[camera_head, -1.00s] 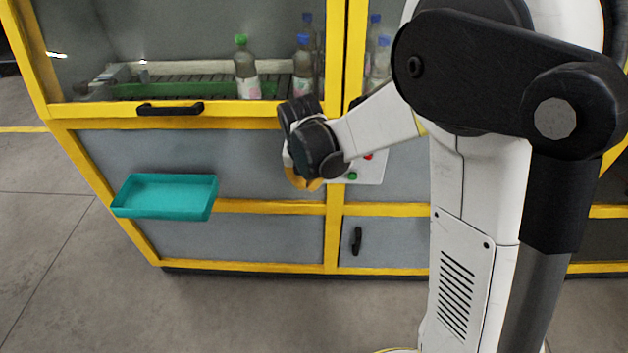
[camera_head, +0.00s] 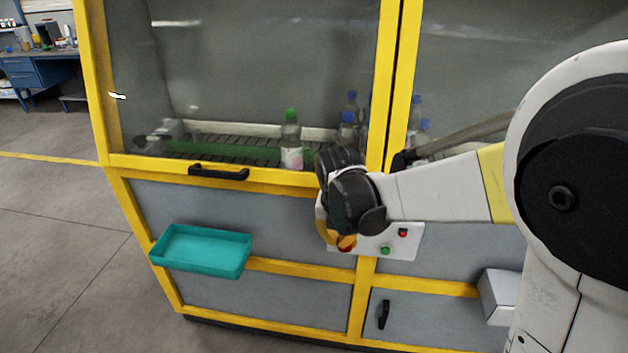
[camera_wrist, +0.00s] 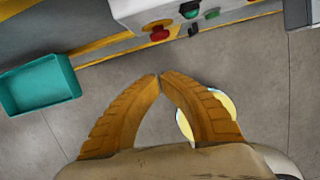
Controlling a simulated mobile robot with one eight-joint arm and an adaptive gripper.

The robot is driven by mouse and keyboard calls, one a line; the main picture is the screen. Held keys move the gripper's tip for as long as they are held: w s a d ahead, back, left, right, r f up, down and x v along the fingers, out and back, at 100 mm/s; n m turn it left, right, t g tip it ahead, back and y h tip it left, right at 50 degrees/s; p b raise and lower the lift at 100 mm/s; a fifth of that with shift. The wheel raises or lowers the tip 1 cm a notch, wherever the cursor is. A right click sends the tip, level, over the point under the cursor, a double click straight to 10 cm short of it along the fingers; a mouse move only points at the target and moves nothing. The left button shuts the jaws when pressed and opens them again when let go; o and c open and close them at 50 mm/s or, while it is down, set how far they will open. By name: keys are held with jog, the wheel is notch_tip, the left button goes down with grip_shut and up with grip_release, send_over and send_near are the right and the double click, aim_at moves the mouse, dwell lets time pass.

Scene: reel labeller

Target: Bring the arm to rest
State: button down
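My gripper (camera_head: 338,241) hangs at the end of my arm, in front of the machine and at the left end of the white control panel (camera_head: 402,243). Its fingers point downward. In the wrist view the orange fingers of my gripper (camera_wrist: 159,78) meet at their tips with nothing between them. Part of the panel is hidden by my wrist in the head view.
The yellow-framed machine (camera_head: 383,90) stands close in front, with a black handle (camera_head: 218,172) on its glass door. A teal tray (camera_head: 203,250) sticks out at lower left. Bottles, one green-capped (camera_head: 291,140), stand behind the glass. Open floor (camera_head: 60,230) lies left.

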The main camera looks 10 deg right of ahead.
jog(key=s+d+r+m+t, duration=0.1)
jog(key=s+r+m, duration=0.2)
jog(key=s+m, duration=0.3)
jog(key=s+d+r+m+t, duration=0.2)
jog(key=s+m, duration=0.4)
jog(key=m, duration=0.9)
jog(key=s+d+r+m+t+y, duration=0.1)
jog(key=s+r+m, duration=0.3)
jog(key=m, duration=0.6)
jog(key=shift+s+d+r+t, duration=0.2)
jog(key=shift+s+r+t, duration=0.1)
jog(key=shift+s, duration=0.85)
